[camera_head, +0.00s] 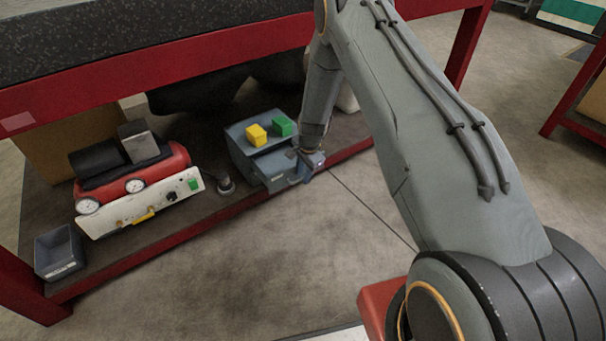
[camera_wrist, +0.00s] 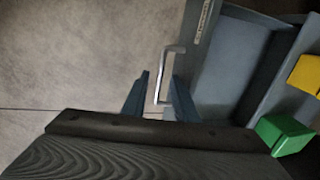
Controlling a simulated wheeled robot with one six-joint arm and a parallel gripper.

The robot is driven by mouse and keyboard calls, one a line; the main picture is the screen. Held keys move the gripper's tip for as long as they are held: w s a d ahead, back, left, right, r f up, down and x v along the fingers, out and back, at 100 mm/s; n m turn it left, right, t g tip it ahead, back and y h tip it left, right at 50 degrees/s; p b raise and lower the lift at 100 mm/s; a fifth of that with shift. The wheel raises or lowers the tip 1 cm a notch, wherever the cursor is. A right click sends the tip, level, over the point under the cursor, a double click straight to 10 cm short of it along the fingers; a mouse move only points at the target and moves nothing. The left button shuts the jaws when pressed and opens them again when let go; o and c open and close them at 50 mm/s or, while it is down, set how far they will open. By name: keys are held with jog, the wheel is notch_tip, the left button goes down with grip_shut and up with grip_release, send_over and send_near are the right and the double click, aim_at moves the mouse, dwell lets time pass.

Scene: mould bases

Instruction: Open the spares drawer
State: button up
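The spares drawer (camera_head: 276,168) is part of a small blue-grey cabinet (camera_head: 238,140) on the low shelf. It stands pulled out: the wrist view shows the bare inside of the drawer (camera_wrist: 232,62) behind its labelled front. A pale bar handle (camera_wrist: 166,72) is on that front. My gripper (camera_wrist: 159,98) is open, with one finger on each side of the handle's lower end. I see gaps between the fingers and the bar. In the head view my gripper (camera_head: 308,165) is at the drawer front, and the handle is hidden there.
A yellow block (camera_head: 256,135) and a green block (camera_head: 282,125) sit on the cabinet top. A red compressor unit (camera_head: 130,185) and a grey bin (camera_head: 59,252) stand left on the shelf. The red-framed bench (camera_head: 160,65) hangs over it. The floor in front is clear.

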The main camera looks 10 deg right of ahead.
notch_tip(320, 180, up, 8)
jog(key=s+p, duration=0.1)
jog(key=shift+s+d+f, duration=0.15)
jog(key=shift+s+d, duration=0.05)
jog(key=shift+d, duration=0.1)
dwell(0.4)
jog(key=s+a+r+n, duration=0.3)
jog(key=s+r, duration=0.2)
jog(key=r, duration=0.4)
jog(key=s+a+r+n+g, duration=0.1)
jog(key=s+a+r+n, duration=0.2)
jog(key=s+r, duration=0.35)
jog(key=s+a+r+n, duration=0.3)
jog(key=s+r, duration=0.1)
jog(key=r, duration=0.7)
jog(key=s+r+n+g, duration=0.1)
jog(key=s+r+n, duration=0.35)
jog(key=s, duration=0.85)
jog(key=s+r+n, duration=0.3)
jog(key=s+r, duration=0.2)
jog(key=s, duration=0.7)
jog(key=d+r+m+p, duration=0.3)
jog(key=d+r+p, duration=0.7)
jog(key=p, duration=1)
jog(key=shift+r+h, duration=0.4)
jog(key=shift+r, duration=0.05)
